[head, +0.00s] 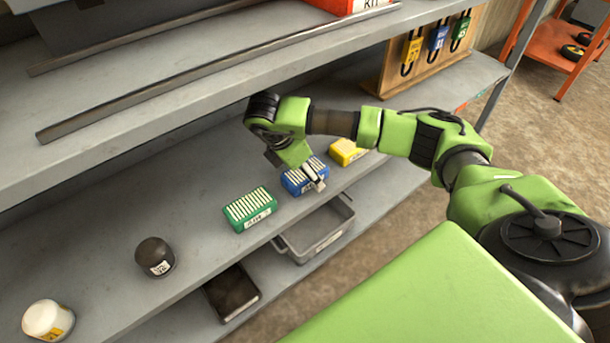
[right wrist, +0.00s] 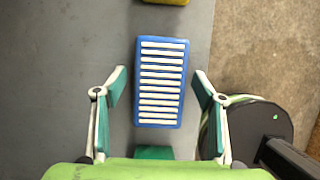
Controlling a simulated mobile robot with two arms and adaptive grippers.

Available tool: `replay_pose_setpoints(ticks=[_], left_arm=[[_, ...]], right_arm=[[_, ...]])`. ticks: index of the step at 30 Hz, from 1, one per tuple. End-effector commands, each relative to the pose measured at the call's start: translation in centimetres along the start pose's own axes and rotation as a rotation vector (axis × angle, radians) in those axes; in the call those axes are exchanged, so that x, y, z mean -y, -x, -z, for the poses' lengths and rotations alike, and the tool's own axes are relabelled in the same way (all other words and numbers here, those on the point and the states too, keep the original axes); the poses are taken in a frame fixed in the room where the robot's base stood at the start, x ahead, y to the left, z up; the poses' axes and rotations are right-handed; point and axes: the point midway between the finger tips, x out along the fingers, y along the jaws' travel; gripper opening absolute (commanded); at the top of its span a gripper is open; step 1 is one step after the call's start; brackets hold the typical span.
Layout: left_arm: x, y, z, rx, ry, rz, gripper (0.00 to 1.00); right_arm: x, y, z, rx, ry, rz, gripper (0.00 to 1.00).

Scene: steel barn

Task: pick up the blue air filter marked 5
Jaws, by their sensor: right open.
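The blue air filter (head: 296,181) lies on the grey middle shelf, between a green filter and a yellow one in the head view. Its mark is partly hidden by my right gripper and too small to read. In the right wrist view the blue filter (right wrist: 161,82) lies flat with its pale pleats up, ahead of and between the fingers. My right gripper (head: 318,186) is just above it in the head view. In the right wrist view the right gripper (right wrist: 160,88) is open and empty, one finger on each side. My left gripper is not in view.
The green filter (head: 249,209) and yellow filter (head: 345,151) flank the blue one. A black-lidded jar (head: 155,256) and white jar (head: 48,320) stand left. A grey bin (head: 317,232) is below. The upper shelf (head: 200,82) overhangs; a padlock board (head: 400,70) stands behind.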

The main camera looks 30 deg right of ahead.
Motion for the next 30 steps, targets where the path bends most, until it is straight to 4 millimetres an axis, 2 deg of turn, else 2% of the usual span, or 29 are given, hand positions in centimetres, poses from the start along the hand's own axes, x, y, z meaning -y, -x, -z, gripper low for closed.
replay_pose_setpoints(ticks=[13,18,30], left_arm=[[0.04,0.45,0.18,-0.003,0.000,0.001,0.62],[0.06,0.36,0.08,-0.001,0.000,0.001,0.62],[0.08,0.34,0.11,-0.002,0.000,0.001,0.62]], right_arm=[[0.00,-0.09,0.05,0.000,0.000,0.000,0.64],[0.00,-0.09,0.05,0.000,0.000,0.000,0.21],[-0.02,0.03,-0.01,0.000,0.000,0.000,0.21]])
